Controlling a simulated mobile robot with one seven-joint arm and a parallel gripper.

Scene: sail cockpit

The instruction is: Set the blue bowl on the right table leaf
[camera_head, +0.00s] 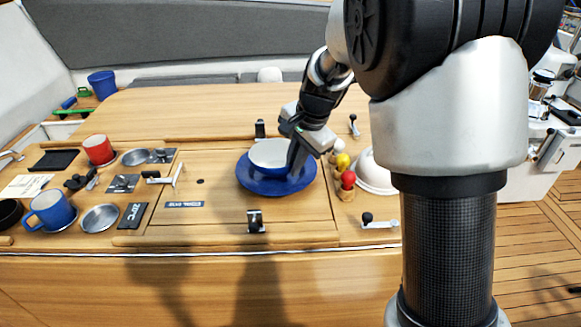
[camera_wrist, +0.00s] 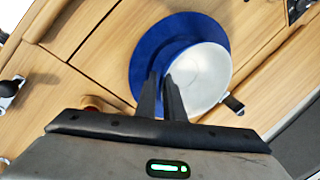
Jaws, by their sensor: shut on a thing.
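The blue bowl (camera_head: 268,153), white inside, sits on or just above a wide blue plate (camera_head: 252,184) on the wooden panel left of my arm; I cannot tell whether they touch. My gripper (camera_head: 293,170) reaches down at the bowl's right side and is shut on its rim. In the wrist view, the fingers of my gripper (camera_wrist: 162,85) meet the near left rim of the bowl (camera_wrist: 205,78), with the plate (camera_wrist: 148,50) beneath and to the left. I cannot tell for certain which wooden panel is the right table leaf.
A white dome-like bowl (camera_head: 374,176) and red and yellow balls (camera_head: 348,179) stand just right of the plate. A red cup (camera_head: 99,149), a blue mug (camera_head: 50,211) and metal dishes (camera_head: 99,218) are at left. The broad wooden surface (camera_head: 210,112) behind is mostly clear.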

